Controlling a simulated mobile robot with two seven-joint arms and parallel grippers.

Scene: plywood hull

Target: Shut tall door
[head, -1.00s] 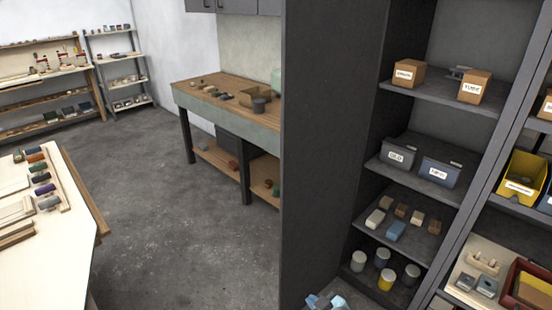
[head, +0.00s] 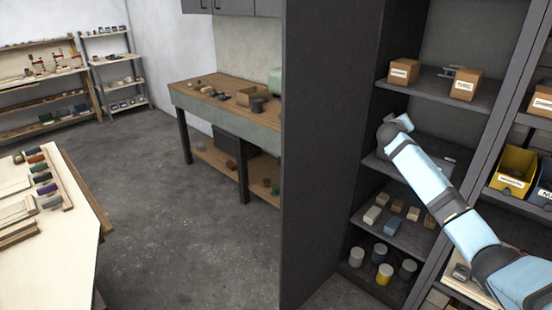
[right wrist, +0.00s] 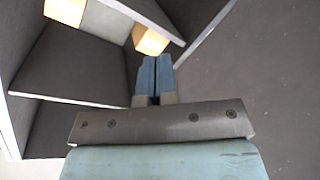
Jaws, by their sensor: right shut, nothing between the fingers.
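The tall door (head: 330,150) is a dark grey panel standing wide open at the left side of a tall shelf cabinet (head: 402,170). My right arm reaches in from the lower right across the cabinet's front. My right gripper (head: 403,122) is near the middle shelves, to the right of the door's face; its fingertips are hard to make out there. In the right wrist view its blue fingers (right wrist: 153,78) are shut and empty. A broad grey surface there is probably the door (right wrist: 255,70); I see no clear contact. My left gripper is not in view.
The cabinet shelves hold cartons (head: 403,71), small blocks (head: 393,227) and cans (head: 383,275). A workbench (head: 225,112) stands behind the door's left, a pale table (head: 75,250) at left. The floor (head: 190,230) between is clear.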

